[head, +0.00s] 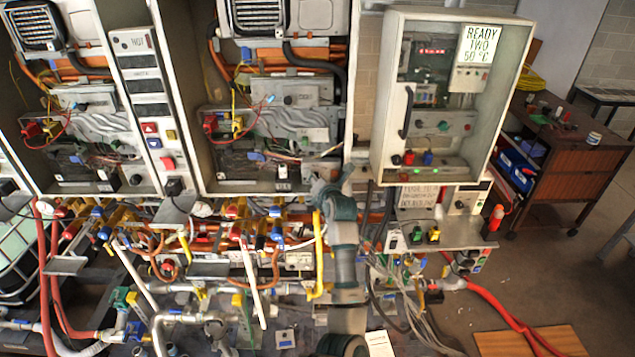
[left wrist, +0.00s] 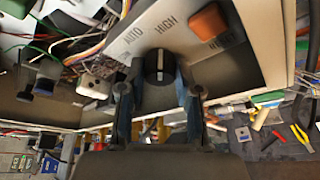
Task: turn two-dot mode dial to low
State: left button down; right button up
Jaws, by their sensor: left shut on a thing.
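The mode dial (left wrist: 160,67) is a round black knob with a white line, on a pale panel in the left wrist view. The line stands nearly upright in that picture, its upper end toward the gap between the printed words AUTO and HIGH. No LOW label or two-dot mark can be made out. My left gripper (left wrist: 158,90) has a finger on each side of the dial and is shut on it. In the head view my left gripper (head: 326,180) is at the lower right of the middle heater cabinet, and the dial cannot be picked out there. My right gripper is not in view.
An orange button (left wrist: 210,21) marked RESET sits right of the dial. Loose wires (left wrist: 85,45) hang left of it. In the head view, a yellow pipe (head: 317,255) and other pipework crowd the arm. A control box (head: 385,110) with a READY display stands to the right.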

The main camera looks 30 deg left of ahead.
pick_arm(q)
jog(key=shift+r, duration=0.35)
jog(key=c, duration=1.1)
grip_release()
jog(key=shift+w, duration=0.1)
jog(key=shift+w+a+f, duration=0.1)
jog(key=shift+w+f, duration=0.2)
jog(key=shift+f, duration=0.05)
jog(key=shift+s, duration=0.1)
jog(key=v, duration=1.2)
